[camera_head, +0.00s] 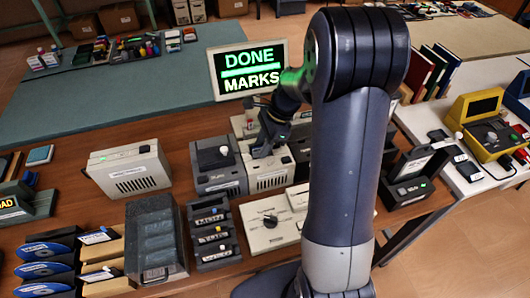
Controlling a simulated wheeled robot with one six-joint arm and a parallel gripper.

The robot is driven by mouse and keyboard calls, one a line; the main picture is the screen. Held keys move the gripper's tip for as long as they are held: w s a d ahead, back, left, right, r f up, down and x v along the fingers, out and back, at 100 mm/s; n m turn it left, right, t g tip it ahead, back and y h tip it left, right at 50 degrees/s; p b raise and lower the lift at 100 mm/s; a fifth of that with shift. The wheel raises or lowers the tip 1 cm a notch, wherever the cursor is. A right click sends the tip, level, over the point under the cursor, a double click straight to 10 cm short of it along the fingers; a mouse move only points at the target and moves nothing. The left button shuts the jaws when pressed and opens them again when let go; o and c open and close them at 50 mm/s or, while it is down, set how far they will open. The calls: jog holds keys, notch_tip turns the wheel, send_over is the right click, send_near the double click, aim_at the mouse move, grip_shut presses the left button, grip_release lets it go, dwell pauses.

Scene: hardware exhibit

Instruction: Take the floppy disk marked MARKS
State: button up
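My arm hides part of this area, and I cannot tell whether the gripper touches the box. The fingers are small and dark, so I cannot see whether they are open or hold anything. I cannot make out a floppy disk marked MARKS.
A darker box with a knob (217,166) stands left of the pale box. A beige vented box (129,170), a clear-lidded case (155,238), a labelled dark rack (212,238) and a dial panel (268,220) are nearby. A dark stand (410,178) is on the right.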

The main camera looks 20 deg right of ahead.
jog(key=shift+c, duration=0.4)
grip_shut()
